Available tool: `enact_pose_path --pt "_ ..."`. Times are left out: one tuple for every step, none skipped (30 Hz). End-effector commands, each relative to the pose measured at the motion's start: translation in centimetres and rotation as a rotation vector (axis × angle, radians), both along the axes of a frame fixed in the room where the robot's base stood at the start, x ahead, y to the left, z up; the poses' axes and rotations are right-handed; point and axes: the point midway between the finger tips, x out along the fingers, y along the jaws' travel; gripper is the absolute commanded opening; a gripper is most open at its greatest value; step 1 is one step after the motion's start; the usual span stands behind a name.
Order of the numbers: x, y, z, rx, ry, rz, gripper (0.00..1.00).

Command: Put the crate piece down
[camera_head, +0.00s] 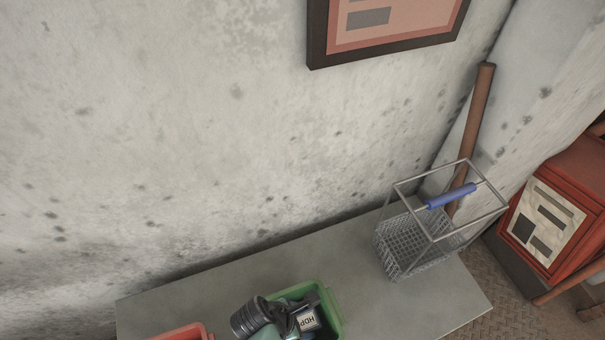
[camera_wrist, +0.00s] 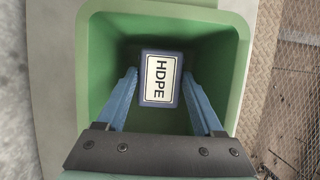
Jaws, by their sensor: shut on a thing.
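The crate piece is a small dark block with a white label reading "HDPE". It shows in the wrist view (camera_wrist: 161,79) between the two blue fingers of my gripper (camera_wrist: 160,88), which is shut on it. In the head view the block's label (camera_head: 308,320) shows beside my dark wrist. The block is over or inside a green crate (camera_wrist: 238,75), whose walls surround it in the wrist view. I cannot tell if it touches the crate floor. The crate's rim also shows in the head view (camera_head: 333,302), partly hidden by my gripper.
The crate stands on a grey table (camera_head: 225,283) against a concrete wall. A red crate (camera_head: 183,333) is at the left, cut by the frame edge. A wire basket with a blue handle (camera_head: 452,195) stands at the right. A red box (camera_head: 560,215) is beyond it.

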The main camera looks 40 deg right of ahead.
Motion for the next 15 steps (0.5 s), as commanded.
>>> enact_pose_path --pt "0.0 0.0 0.1 0.0 -0.001 0.0 0.14" --pt "0.0 0.0 0.1 0.0 -0.001 0.0 0.14" --pt "0.0 0.0 0.1 0.0 -0.001 0.0 0.14" --pt "0.0 0.0 0.1 0.0 0.0 0.0 0.14" --pt "0.0 0.0 0.0 0.0 0.0 0.0 0.14" --pt "0.0 0.0 -0.1 0.0 0.0 0.001 0.14" --pt "0.0 0.0 -0.3 0.0 0.0 0.001 0.14" --pt "0.0 0.0 -0.3 0.0 0.0 0.001 0.14" --pt "0.0 0.0 -0.5 0.0 0.0 0.001 0.14" --pt "0.0 0.0 -0.5 0.0 0.0 0.001 0.14" --pt "0.0 0.0 -0.6 0.0 0.0 0.001 0.14" --pt "0.0 0.0 -0.8 0.0 0.0 0.001 0.14" --pt "0.0 0.0 -0.8 0.0 0.0 0.001 0.14" --pt "0.0 0.0 -0.9 0.0 0.0 0.001 0.14" --pt "0.0 0.0 -1.1 -0.001 0.001 0.001 0.14"
